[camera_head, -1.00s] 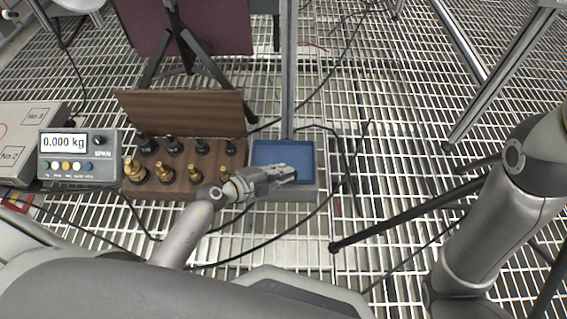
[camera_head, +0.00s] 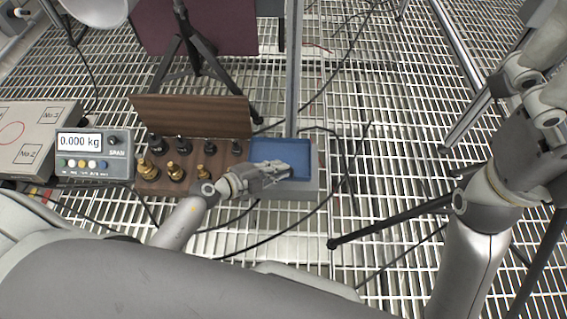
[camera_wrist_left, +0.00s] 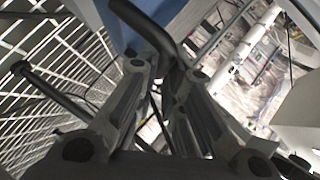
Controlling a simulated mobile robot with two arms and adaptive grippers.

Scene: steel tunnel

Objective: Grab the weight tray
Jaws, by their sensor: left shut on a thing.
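The blue tray (camera_head: 283,150) has a flat blue top with a grey front and sits right of the wooden weight box. My left gripper (camera_head: 287,171) lies over its front edge. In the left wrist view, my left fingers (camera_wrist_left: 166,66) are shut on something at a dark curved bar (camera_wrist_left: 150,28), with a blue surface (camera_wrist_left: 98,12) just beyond. The exact grip contact is hidden.
The wooden box (camera_head: 190,114) holds several black and brass weights. A scale display (camera_head: 93,153) reads 0.000 kg beside a grey block (camera_head: 35,135). A metal post (camera_head: 293,65) rises behind the tray. Cables cross the grating floor, and a dark tripod (camera_head: 190,45) stands behind.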

